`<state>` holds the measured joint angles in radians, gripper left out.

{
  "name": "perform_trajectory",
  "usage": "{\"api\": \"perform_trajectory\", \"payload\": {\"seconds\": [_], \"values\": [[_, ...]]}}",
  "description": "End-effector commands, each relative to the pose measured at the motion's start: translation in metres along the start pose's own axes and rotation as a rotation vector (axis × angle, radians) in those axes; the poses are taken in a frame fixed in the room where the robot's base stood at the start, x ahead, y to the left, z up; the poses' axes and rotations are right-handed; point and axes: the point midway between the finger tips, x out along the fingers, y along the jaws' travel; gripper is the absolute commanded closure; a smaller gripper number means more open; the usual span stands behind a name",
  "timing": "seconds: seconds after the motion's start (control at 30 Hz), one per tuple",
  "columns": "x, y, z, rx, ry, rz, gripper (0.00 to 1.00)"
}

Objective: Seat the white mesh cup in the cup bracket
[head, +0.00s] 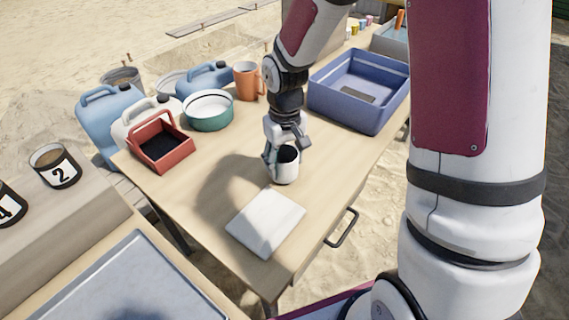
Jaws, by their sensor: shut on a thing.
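A white cup (285,173) with a dark inside is upright at the middle of the wooden table. I take it to be the white mesh cup; the mesh is too fine to make out here. My gripper (283,153) is over it from above, its fingers shut at the cup's rim and wall. I cannot tell whether the cup's base touches the tabletop. I cannot make out a cup bracket in this view.
A white square slab (266,222) lies in front of the cup. A blue bin (335,108) is behind right. An orange mug (247,83), a green bowl (208,120) and a red caddy (180,158) stand behind left. The table's left front is bare.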

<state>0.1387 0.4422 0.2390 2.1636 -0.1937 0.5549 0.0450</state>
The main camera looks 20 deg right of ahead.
Motion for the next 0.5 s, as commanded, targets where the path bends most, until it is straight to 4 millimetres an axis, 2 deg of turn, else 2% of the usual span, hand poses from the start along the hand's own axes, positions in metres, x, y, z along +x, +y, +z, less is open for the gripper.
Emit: {"api": "perform_trajectory", "payload": {"seconds": [0.07, 0.43, 0.47, 0.5], "values": [[0.0089, -0.0001, 0.0000, 0.000, -0.001, 0.000, 0.66], [0.0121, -0.0001, -0.0001, 0.000, 0.001, 0.000, 0.66], [0.0118, 0.0000, -0.0001, 0.000, 0.001, 0.000, 0.41], [0.0114, -0.0001, 0.0000, 0.000, 0.001, 0.000, 0.32]]}}
